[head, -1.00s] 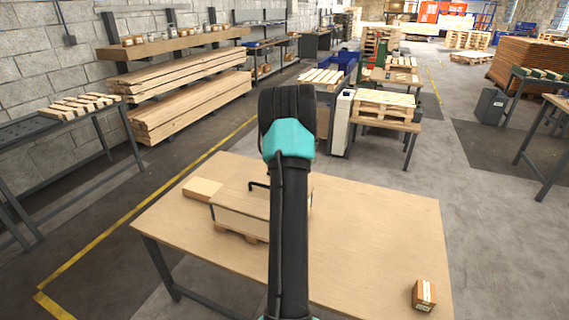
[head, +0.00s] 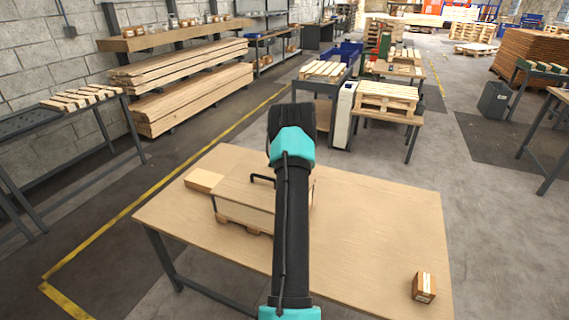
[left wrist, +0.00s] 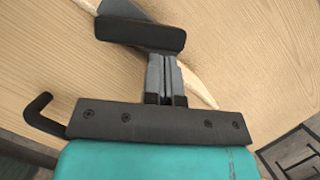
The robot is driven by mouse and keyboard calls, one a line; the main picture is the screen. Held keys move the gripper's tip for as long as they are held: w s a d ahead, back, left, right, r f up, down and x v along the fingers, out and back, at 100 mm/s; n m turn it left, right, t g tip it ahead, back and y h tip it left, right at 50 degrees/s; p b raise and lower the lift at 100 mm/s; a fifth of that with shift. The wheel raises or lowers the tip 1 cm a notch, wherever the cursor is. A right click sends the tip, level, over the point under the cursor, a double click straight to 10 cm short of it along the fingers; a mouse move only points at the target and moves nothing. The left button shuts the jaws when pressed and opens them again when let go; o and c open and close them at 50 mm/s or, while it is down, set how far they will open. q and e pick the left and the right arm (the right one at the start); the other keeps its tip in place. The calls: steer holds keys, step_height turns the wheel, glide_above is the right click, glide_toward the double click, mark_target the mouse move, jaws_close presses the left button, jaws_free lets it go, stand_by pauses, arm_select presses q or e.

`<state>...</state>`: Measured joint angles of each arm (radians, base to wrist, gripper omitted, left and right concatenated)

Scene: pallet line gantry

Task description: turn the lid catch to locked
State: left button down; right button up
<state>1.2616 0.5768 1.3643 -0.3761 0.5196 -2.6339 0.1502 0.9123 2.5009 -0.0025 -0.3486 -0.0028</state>
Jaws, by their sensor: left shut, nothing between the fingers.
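A wooden crate (head: 237,205) with a flat lid stands on the table in the head view. A black bent bar (head: 262,178) rises from its lid. I cannot tell a separate lid catch there, since one of my arms covers the crate's right part. In the left wrist view my left gripper (left wrist: 163,68) is shut and empty, its grey fingers over a wooden surface. A dark flat bar (left wrist: 140,32) lies at its fingertips; whether it is the catch, and whether they touch, is unclear. A black hooked bar (left wrist: 40,112) shows at the left. My right gripper is not seen.
The table (head: 370,220) is clear to the right of the crate except for a small brown carton (head: 424,287) near the front right corner. A flat wooden block (head: 203,180) lies at the crate's left. Pallets (head: 388,97) stand beyond the table.

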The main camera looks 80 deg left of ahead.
arm_select(q)
steer(key=shift+w+a+n, duration=0.1)
steer(key=shift+w+n, duration=0.05)
steer(key=shift+n, duration=0.35)
stand_by(0.7)
